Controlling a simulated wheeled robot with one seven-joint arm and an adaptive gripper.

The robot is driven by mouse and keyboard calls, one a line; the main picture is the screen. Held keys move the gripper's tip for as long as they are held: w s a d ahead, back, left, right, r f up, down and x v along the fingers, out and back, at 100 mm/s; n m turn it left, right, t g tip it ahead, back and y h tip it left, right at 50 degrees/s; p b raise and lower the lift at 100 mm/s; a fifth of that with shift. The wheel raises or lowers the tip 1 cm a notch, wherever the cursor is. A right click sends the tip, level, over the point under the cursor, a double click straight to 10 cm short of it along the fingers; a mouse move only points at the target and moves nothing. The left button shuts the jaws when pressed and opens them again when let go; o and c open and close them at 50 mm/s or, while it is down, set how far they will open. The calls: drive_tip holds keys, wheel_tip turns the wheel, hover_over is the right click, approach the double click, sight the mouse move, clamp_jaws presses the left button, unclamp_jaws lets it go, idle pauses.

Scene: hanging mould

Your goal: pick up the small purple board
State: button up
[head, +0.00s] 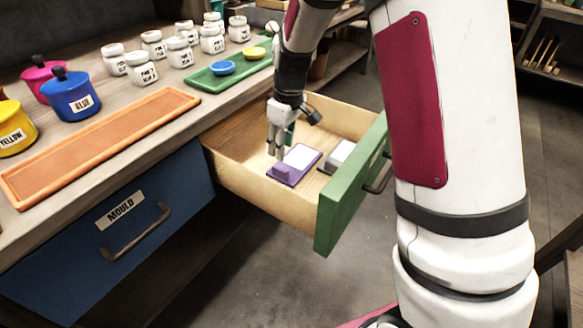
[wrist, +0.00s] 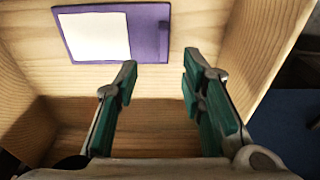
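The small purple board (head: 279,174) lies flat in the open drawer, with a white sheet or panel (head: 301,156) on its top face and a raised purple block at one end. In the wrist view the purple board (wrist: 150,40) is at the top, beyond my fingertips. My gripper (head: 279,150) is inside the drawer space, above and beside the board in the head view. In the wrist view my gripper (wrist: 160,72) has its two green-padded fingers spread wide with nothing between them. I cannot tell the exact height of the fingertips above the board.
The wooden drawer (head: 255,190) has a green front (head: 345,195). A grey block with a white top (head: 338,155) lies beside the board, near the drawer front. The drawer walls stand close around my gripper. A blue drawer (head: 120,220) labelled MOULD is shut at the left.

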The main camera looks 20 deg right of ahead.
sight(280, 168)
wheel_tip(280, 168, down, 4)
drive_tip(key=shift+w+a+r+b, duration=0.1)
drive_tip(key=shift+w+b, duration=0.05)
drive_tip(key=shift+b, duration=0.35)
drive_tip(key=f+b, duration=0.1)
drive_tip(key=f, duration=0.2)
drive_tip(key=f+b, duration=0.1)
drive_tip(key=f, duration=0.1)
drive_tip(key=shift+a+f+b, duration=0.1)
drive_tip(key=shift+a+b, duration=0.2)
clamp_jaws()
